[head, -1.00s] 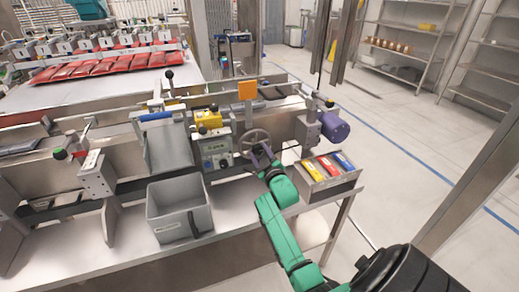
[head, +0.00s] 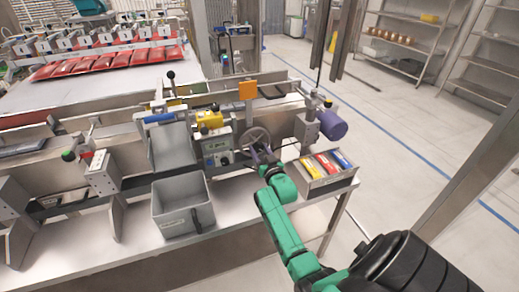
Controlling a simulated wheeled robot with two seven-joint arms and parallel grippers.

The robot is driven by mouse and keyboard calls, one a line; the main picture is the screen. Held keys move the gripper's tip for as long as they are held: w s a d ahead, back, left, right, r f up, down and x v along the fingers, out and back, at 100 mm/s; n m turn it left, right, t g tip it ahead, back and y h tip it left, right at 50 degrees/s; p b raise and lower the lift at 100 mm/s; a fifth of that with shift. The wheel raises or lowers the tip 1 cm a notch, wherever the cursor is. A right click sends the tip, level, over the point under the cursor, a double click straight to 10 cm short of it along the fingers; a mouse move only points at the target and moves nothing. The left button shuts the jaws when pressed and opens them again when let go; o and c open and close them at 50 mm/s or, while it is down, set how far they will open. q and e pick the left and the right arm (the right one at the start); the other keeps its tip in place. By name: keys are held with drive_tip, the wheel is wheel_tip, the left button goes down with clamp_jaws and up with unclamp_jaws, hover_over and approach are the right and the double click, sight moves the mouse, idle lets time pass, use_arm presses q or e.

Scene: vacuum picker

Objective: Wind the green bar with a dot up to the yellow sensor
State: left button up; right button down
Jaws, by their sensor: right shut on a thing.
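A grey handwheel (head: 254,138) sits on the front of the machine, right of a control box with a small greenish display (head: 217,147). My right gripper (head: 262,157) is at the lower rim of the handwheel and is shut on it. Its fingertips are small and partly hidden by my wrist. A yellow block (head: 209,120), which looks like the yellow sensor, stands above the control box, to the left of the wheel. I cannot make out a green bar with a dot. My left gripper is out of view.
A grey bin (head: 181,208) stands on the bench below the chute. A metal tray (head: 318,185) with yellow, red and blue packs is right of my gripper. A purple motor (head: 331,124) sticks out above it. An orange plate (head: 248,90) stands behind the wheel.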

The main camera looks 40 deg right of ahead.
idle(0.4)
drive_tip(key=shift+c, duration=1.3)
unclamp_jaws()
drive_tip(key=shift+s, duration=0.1)
drive_tip(key=v, duration=1.4)
drive_tip(key=shift+s, duration=0.2)
drive_tip(key=shift+a, duration=0.2)
